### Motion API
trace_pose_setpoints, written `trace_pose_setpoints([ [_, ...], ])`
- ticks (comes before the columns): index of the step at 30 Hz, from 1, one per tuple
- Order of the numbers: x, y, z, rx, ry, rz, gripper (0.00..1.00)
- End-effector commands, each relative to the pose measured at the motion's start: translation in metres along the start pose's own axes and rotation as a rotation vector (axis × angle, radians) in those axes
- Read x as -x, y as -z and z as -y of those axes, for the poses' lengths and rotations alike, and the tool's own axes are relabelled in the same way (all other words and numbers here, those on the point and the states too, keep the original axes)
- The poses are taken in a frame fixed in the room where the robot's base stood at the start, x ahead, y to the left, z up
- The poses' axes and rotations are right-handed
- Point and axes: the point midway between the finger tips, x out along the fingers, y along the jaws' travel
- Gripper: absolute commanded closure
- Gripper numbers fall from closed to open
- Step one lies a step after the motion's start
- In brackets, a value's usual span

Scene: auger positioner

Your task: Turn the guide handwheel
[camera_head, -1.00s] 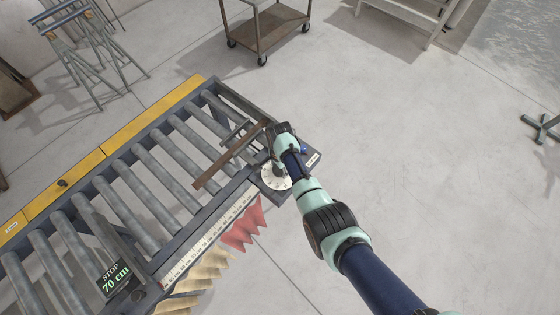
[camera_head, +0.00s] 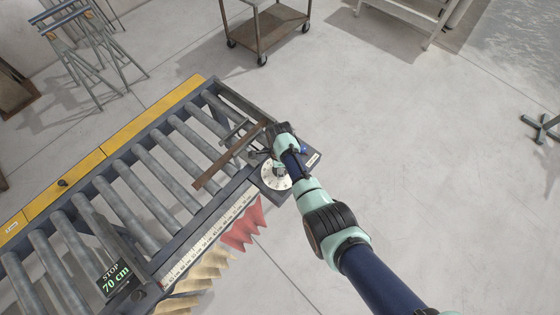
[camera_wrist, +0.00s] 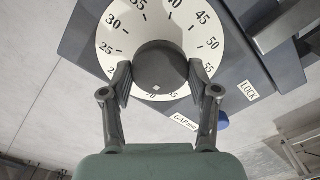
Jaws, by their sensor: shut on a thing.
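The guide handwheel (camera_wrist: 159,68) is a dark round knob in the middle of a white numbered dial (camera_wrist: 118,42). In the wrist view my gripper (camera_wrist: 160,85) has its two fingers on opposite sides of the knob, shut on it. In the head view the dial (camera_head: 273,181) sits at the right front corner of the roller table, and my gripper (camera_head: 279,160) is over it, hiding most of the knob. A brown guide bar (camera_head: 229,158) lies across the rollers beside it.
A LOCK label (camera_wrist: 248,91), a GAP label (camera_wrist: 185,122) and a blue knob (camera_wrist: 222,121) are close to my fingers. The roller table (camera_head: 150,162) has a ruled edge and a "STOP 70 cm" display (camera_head: 115,279). A cart (camera_head: 268,28) stands behind on open floor.

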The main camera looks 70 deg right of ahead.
Motion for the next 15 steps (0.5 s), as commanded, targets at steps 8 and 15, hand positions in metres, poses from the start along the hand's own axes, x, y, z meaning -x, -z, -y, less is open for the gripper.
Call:
trace_pose_setpoints([
  [8, 0.0009, -0.0001, 0.0005, -0.007, 0.001, 0.001, 0.75],
  [15, 0.0006, -0.0001, 0.0003, -0.006, 0.000, 0.001, 0.20],
])
